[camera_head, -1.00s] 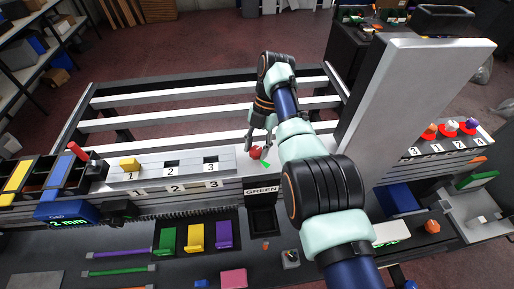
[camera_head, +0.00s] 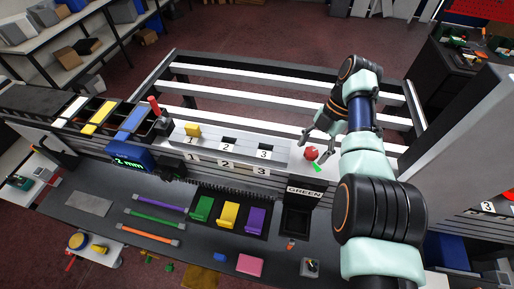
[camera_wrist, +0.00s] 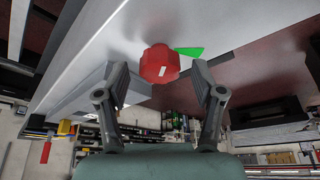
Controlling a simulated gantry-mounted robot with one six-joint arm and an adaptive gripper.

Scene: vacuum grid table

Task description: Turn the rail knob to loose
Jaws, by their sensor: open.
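The red rail knob (camera_head: 312,153) sits at the right end of the grey rail, with a green pointer mark (camera_head: 319,168) beside it. In the wrist view the knob (camera_wrist: 159,64) is a faceted red knob with a small white mark, and the green mark (camera_wrist: 189,51) lies to its right. My gripper (camera_head: 318,143) is at the knob. In the wrist view my gripper (camera_wrist: 156,78) is open, with one finger on each side of the knob and visible gaps to both. The knob is not gripped.
A red-handled lever (camera_head: 154,105) and a 2 mm display (camera_head: 128,161) stand further left. A black bin labelled GREEN (camera_head: 298,220) is in front.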

